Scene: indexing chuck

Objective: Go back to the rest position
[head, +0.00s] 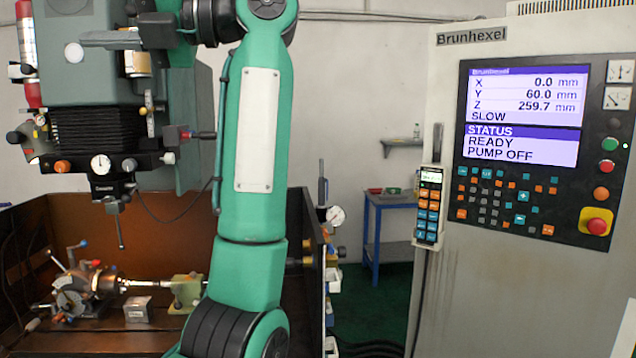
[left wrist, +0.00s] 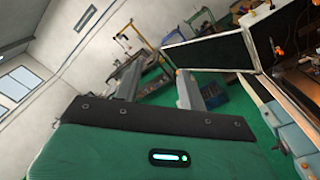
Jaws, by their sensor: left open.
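My left gripper (left wrist: 160,72) shows in the left wrist view as two grey fingers spread apart, with nothing between them. Beyond the fingers are green floor and shop furniture. In the head view a green and black arm link of mine stands upright in the middle and hides part of the machine; no gripper shows there. The indexing chuck (head: 85,292) sits at the lower left in the machine's enclosure, with a bright shaft running right to a pale green tailstock (head: 185,291). My right gripper is in neither view.
The machine head with its probe (head: 121,232) hangs above the chuck. A metal block (head: 138,309) lies by the shaft. The control cabinet (head: 445,120) stands at the right; its screen reads READY, PUMP OFF. A blue table (head: 388,203) is behind. Green floor (head: 378,295) is open between enclosure and cabinet.

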